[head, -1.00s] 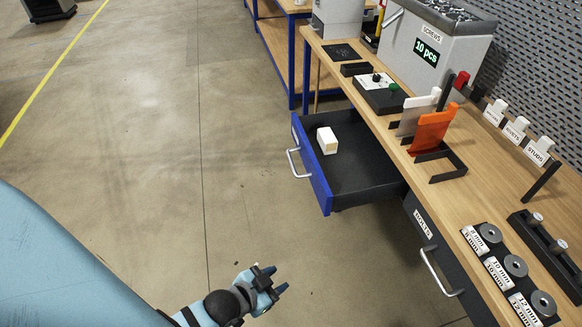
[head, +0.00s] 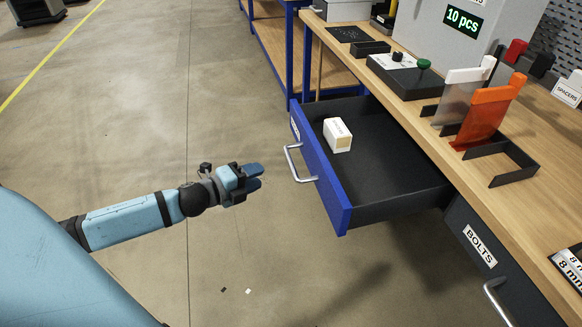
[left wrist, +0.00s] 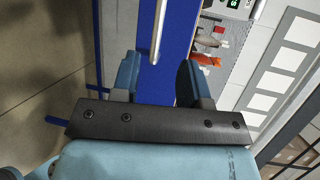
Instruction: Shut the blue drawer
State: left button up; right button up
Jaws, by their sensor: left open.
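The blue drawer (head: 322,170) is pulled out from under the workbench in the head view, with a silver bar handle (head: 298,165) on its front. A small white box (head: 338,135) lies inside it. My left gripper (head: 257,176) is open and empty, a short way left of the drawer front and apart from the handle. In the left wrist view, the handle (left wrist: 157,35) and blue drawer front (left wrist: 150,80) show beyond the open fingers (left wrist: 160,75). My right gripper is not in view.
A closed BOLTS drawer (head: 480,245) with a handle sits to the right.

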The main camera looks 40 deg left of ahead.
aim_at(291, 161)
pick_arm(q)
jog(key=b+x, duration=0.1)
jog(key=x, duration=1.1)
jog(key=shift+w+a+f, duration=0.1)
grip_shut()
